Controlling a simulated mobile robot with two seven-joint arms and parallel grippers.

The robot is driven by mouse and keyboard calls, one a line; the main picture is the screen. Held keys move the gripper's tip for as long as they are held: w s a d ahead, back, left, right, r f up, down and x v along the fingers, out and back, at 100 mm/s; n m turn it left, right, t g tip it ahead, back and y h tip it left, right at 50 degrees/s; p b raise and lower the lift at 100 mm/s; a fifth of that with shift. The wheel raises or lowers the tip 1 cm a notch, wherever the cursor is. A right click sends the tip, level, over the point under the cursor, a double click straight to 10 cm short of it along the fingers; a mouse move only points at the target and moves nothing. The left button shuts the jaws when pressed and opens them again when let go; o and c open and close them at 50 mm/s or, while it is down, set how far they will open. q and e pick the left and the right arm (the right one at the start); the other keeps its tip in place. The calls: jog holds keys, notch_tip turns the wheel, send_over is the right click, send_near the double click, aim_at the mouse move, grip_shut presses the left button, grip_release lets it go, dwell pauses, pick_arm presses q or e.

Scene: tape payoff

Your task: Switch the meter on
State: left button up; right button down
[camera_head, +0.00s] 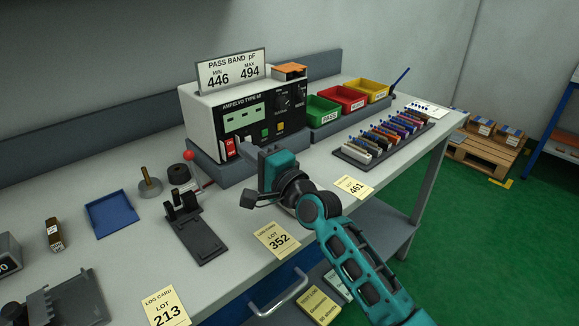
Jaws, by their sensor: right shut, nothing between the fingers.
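The meter (200,118) is a white box with a black front panel, standing on a grey plinth at the back of the bench. Its pale green display (243,118) shows small dark marks that I cannot read. A red rocker switch (229,147) sits at the panel's lower left, with a green and a yellow button to its right. My right gripper (243,148) is shut and empty. Its fingertips point left, close to the red switch; I cannot tell whether they touch it. The gripper hides part of the lower panel. My left gripper is out of view.
A red-knobbed lever fixture (208,248) stands left of my right arm. Green (323,122), red and yellow bins stand right of the meter, behind a rack of coloured parts (347,157). Lot cards lie along the bench's front edge. A blue tray (111,229) lies left.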

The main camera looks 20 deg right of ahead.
jog(key=r+v, duration=0.2)
jog(key=v, duration=0.6)
jog(key=shift+s+d+p, duration=0.2)
jog(key=shift+s+p, duration=0.1)
jog(key=shift+s, duration=0.15)
